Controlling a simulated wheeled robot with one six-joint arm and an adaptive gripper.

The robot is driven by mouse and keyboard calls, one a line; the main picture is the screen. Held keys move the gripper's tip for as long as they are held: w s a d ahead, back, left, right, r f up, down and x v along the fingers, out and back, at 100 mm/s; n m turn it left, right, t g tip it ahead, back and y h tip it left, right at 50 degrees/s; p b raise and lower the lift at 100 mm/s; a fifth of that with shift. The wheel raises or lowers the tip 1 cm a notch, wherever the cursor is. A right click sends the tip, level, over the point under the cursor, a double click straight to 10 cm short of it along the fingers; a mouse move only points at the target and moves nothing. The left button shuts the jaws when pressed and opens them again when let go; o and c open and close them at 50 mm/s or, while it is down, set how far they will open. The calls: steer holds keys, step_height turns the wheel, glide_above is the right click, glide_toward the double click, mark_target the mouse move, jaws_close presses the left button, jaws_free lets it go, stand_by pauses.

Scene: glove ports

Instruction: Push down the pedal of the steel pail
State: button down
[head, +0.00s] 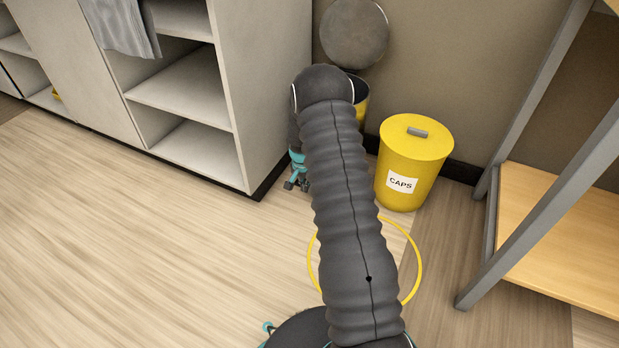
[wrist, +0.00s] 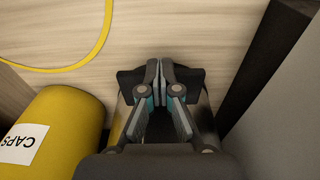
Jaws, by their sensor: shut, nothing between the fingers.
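The steel pail (head: 362,102) stands behind my arm in the head view, mostly hidden, with yellow showing on its shiny side. Its round steel lid (head: 354,34) is raised upright against the wall. In the wrist view, shiny parts of the pail (wrist: 206,122) show on both sides of my gripper. A black pedal (wrist: 191,77) sticks out on both sides of my fingertips. My gripper (wrist: 160,72) is shut and empty, its tips over the pedal and seemingly touching it. In the head view my gripper (head: 297,184) is low near the floor, left of my arm.
A yellow bin (head: 418,165) labelled CAPS stands close at the right of the pail, lid closed. A pale shelf unit (head: 265,90) is close at the left. A yellow ring (head: 416,270) marks the floor. A wooden-shelved rack (head: 560,230) stands right. Open floor lies left.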

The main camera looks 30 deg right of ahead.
step_height(320, 180, up, 12)
steer(key=a, duration=0.1)
steer(key=shift+s, duration=0.45)
stand_by(0.3)
stand_by(0.8)
